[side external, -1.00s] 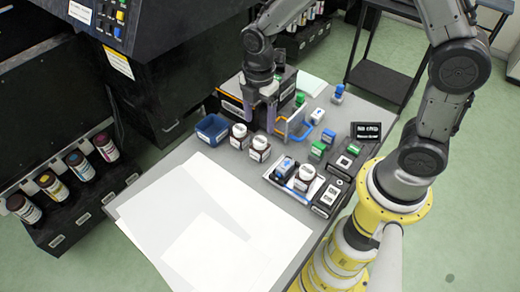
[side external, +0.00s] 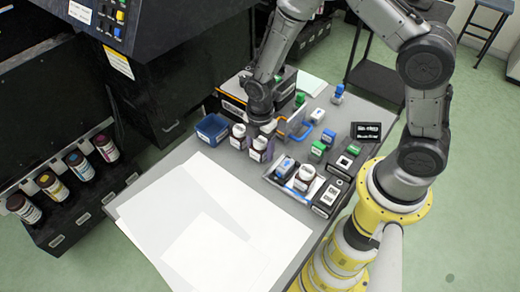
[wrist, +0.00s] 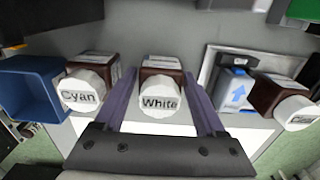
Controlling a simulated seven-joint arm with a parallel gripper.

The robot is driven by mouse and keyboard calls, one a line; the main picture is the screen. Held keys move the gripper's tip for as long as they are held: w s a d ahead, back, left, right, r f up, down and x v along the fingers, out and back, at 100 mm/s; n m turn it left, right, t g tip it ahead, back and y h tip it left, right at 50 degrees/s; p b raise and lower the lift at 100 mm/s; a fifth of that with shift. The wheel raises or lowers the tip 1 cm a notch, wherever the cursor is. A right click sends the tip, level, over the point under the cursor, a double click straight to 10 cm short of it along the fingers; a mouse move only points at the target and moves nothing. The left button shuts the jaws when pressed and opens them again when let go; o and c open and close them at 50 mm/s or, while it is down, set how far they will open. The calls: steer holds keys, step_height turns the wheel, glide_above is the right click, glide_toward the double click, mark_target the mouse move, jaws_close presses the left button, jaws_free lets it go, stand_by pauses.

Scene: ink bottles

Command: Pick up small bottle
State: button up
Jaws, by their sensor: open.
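The small bottle with a white cap marked "White" and a brown body stands upright on the grey table; it shows in the wrist view (wrist: 160,98) and the side external view (side external: 258,145). My gripper (wrist: 159,84) is open, with its purple fingers on either side of this bottle. In the side external view, my gripper (side external: 260,138) is low over the same bottle and partly hides it. I cannot tell whether the fingers touch it. A similar bottle marked "Cyan" (wrist: 83,92) stands just to its left, outside the fingers.
A blue bin (side external: 212,129) stands left of the Cyan bottle. A tray (side external: 277,178) to the right holds a blue item and another white-capped bottle (side external: 304,177). White sheets (side external: 190,215) cover the front. A dark box (side external: 235,97) and a blue handle (side external: 300,131) are behind.

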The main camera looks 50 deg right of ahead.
jaws_close()
stand_by(0.4)
